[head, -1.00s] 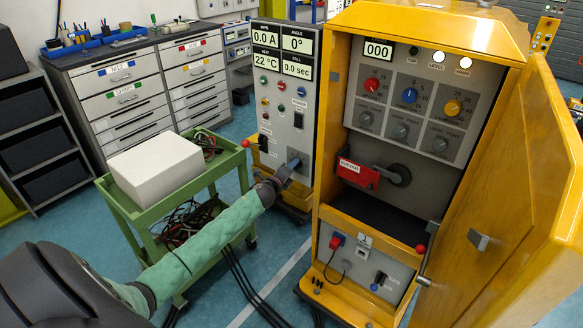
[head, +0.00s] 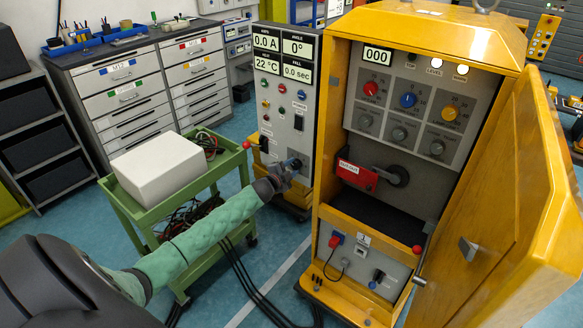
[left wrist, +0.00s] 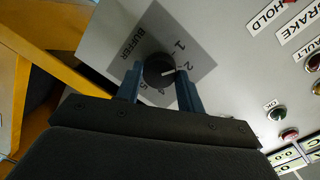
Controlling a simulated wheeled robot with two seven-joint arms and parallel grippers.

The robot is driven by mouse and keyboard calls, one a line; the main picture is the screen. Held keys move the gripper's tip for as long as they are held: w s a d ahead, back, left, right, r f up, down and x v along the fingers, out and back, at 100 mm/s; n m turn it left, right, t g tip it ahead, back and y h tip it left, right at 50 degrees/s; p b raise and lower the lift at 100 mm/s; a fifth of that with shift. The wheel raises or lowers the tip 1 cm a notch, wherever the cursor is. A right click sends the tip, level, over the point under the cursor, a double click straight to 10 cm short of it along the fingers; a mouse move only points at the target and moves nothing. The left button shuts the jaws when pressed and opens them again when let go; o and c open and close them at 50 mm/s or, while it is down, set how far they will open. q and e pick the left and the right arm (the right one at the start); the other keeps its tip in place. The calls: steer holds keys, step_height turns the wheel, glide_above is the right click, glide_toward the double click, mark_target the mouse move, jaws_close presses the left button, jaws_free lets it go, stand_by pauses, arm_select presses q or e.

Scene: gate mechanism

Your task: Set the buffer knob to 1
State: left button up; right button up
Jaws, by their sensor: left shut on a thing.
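The buffer knob (left wrist: 157,68) is a round black knob on a grey square plate marked BUFFER with numbers. Its white pointer line aims towards the 2 in the left wrist view. My left gripper (left wrist: 160,84) is shut on the knob, one blue finger on each side; the right finger covers part of the scale. In the head view my left gripper (head: 290,168) is at the lower front of the grey control panel (head: 271,107), and the knob is mostly hidden there. My right gripper is not in view.
A yellow cabinet (head: 330,215) with an open door (head: 490,200) stands right of the panel. A green cart (head: 165,219) with a white box (head: 159,168) stands left, close to my left arm. Cables lie on the floor in front.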

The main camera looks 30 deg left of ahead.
arm_select(q)
steer(key=n, duration=0.3)
steer(key=shift+a+n+h, duration=0.1)
steer(key=shift+n+h, duration=0.2)
steer(key=shift+f+n, duration=0.1)
steer(key=shift+n, duration=0.6)
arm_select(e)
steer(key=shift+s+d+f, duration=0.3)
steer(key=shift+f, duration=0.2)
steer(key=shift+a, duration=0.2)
arm_select(q)
steer(key=o, duration=1)
steer(key=shift+h, duration=0.3)
